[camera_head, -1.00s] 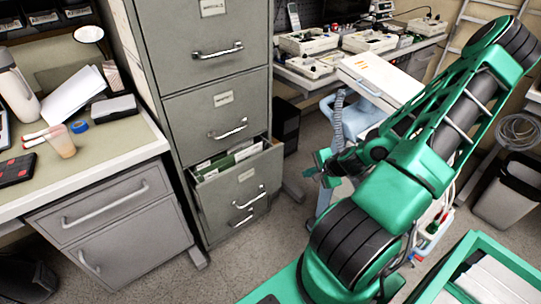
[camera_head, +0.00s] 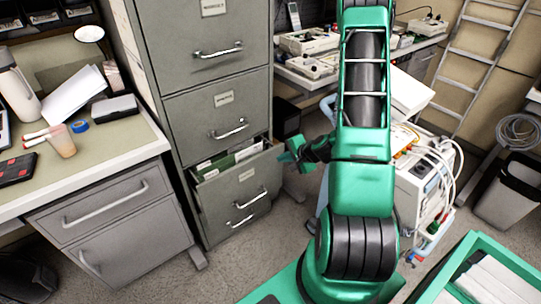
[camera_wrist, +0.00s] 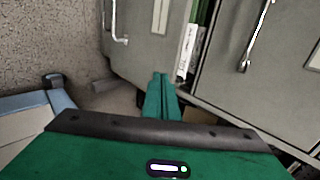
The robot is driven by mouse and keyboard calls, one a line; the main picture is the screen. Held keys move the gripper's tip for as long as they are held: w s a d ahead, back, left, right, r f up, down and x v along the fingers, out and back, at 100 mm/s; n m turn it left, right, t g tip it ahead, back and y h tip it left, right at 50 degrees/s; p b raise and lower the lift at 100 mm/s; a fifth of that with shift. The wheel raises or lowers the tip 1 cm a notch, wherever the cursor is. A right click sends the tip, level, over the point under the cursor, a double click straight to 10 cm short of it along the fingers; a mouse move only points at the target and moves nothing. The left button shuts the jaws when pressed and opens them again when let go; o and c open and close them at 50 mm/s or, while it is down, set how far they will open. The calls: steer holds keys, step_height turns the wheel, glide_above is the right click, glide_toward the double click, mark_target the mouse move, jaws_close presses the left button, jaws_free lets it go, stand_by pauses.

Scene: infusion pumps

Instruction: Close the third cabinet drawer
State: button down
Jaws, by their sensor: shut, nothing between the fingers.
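The grey filing cabinet (camera_head: 218,75) stands left of my arm. Its third drawer (camera_head: 229,193) is partly pulled out, with green and white folders (camera_head: 228,158) showing over its front. In the wrist view, the drawer front (camera_wrist: 150,42) is at upper left, and folders (camera_wrist: 189,48) show in the gap behind it. My gripper (camera_head: 283,157) is shut and empty, just right of the drawer's upper right corner. In the wrist view, my gripper's fingertips (camera_wrist: 160,78) point toward the drawer's front edge. I cannot tell whether they touch it.
A desk (camera_head: 108,143) with cups and papers stands left of the cabinet. A white machine with cables (camera_head: 420,185) is right of my arm. A bin (camera_head: 508,190) and a ladder (camera_head: 480,45) are further right. The floor before the cabinet is clear.

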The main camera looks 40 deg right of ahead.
mark_target(266, 155)
steer(key=w+f, duration=0.1)
steer(key=w, duration=0.1)
steer(key=w+f, duration=0.1)
steer(key=w, duration=0.1)
steer(key=w+f, duration=0.1)
steer(key=w, duration=0.1)
steer(key=shift+w+a+f, duration=0.15)
steer(key=shift+w+f, duration=0.1)
steer(key=shift+w, duration=0.6)
